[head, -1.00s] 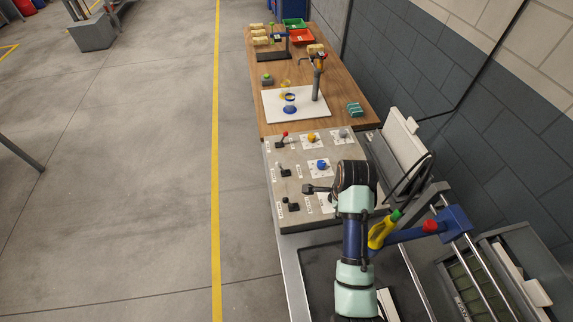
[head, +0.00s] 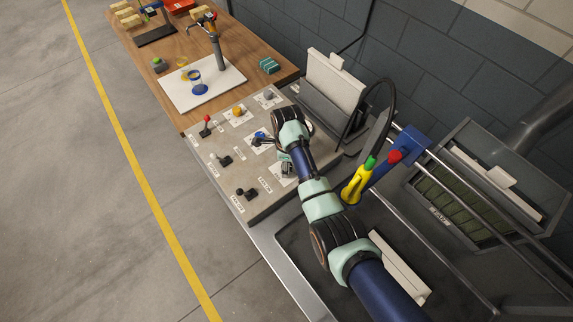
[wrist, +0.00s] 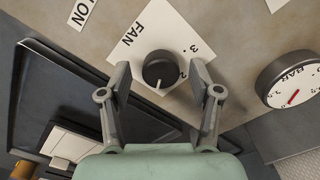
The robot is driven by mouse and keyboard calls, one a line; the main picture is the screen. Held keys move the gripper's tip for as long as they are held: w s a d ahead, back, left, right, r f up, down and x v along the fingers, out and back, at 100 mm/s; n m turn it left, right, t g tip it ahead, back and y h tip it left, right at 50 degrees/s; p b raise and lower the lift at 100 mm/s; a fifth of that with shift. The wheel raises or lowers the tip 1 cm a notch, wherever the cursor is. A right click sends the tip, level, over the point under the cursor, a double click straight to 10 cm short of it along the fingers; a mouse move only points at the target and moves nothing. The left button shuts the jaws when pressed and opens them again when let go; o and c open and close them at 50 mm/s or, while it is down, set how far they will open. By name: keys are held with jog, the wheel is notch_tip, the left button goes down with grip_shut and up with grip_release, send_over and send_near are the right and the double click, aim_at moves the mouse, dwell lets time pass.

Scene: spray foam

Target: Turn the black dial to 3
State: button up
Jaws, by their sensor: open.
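The black dial (wrist: 160,70) sits on a white plate (wrist: 150,35) marked FAN, with a 3 and a 2 readable at its right. Its white pointer line points toward the bottom of the wrist picture, away from the 3. My gripper (wrist: 161,77) is open in the wrist view, one finger on each side of the dial. I cannot tell whether either finger touches it. In the head view my arm reaches over the control panel (head: 225,178), and its end hides much of the dial's area.
A gauge marked BAR (wrist: 291,84) is to the right of the dial in the wrist view. In the head view, a blue knob (head: 260,134), a yellow knob (head: 237,111) and a red-tipped lever (head: 206,126) share the panel. A wooden table (head: 172,50) stands beyond.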

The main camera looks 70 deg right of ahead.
jog(key=shift+f, duration=0.1)
jog(key=c, duration=1.1)
